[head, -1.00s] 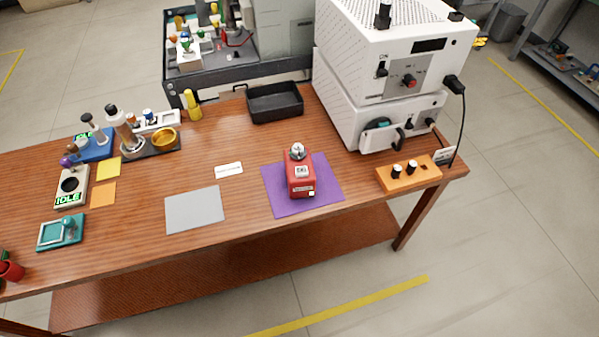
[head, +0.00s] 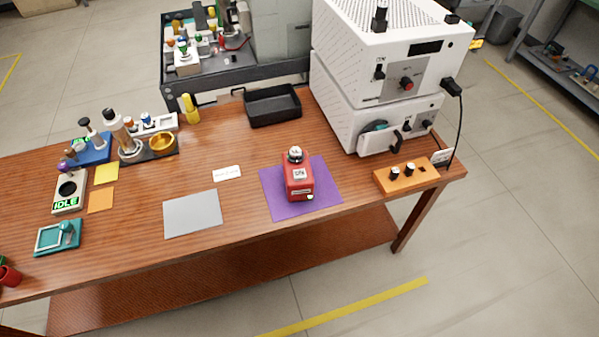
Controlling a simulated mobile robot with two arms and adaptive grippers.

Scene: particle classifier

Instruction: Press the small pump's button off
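A small red device (head: 298,182), which looks like the small pump, stands upright on a purple mat (head: 328,200) near the front of the wooden table. It has a grey and black round part (head: 295,155) on top and a white label (head: 299,174) on its upper face; the print is too small to read surely. A small pale greenish spot (head: 310,197) shows low on its front right. I cannot tell which part is the button. Neither of my grippers is in view, and nothing touches the device.
A grey mat (head: 192,214) and a white card (head: 227,173) lie to the left. A black tray (head: 273,108) sits behind. White stacked machines (head: 375,90) and an orange block with black knobs (head: 405,176) stand right. Several small instruments fill the table's left end.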

